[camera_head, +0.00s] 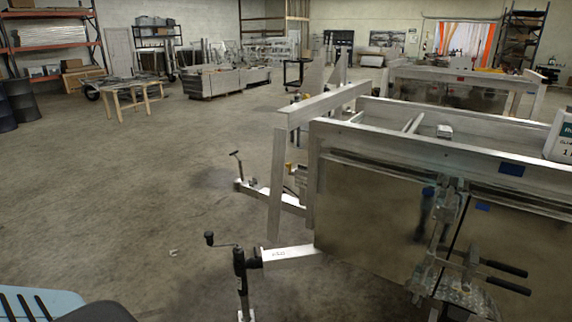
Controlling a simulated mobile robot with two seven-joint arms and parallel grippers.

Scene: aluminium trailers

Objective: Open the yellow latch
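A small yellow part (289,167), which may be the yellow latch, shows near the tongue of a trailer, behind the slanted aluminium post. It is too small to tell its shape or whether it is open or shut. Neither of my grippers is in view.
An aluminium trailer (420,150) with shiny side panels fills the right side. Its tongue (290,254) ends at a black crank jack (240,268). Two black handles (507,268) stick out at the lower right. Open concrete floor (150,190) lies to the left; a wooden-legged table (130,92) stands farther back.

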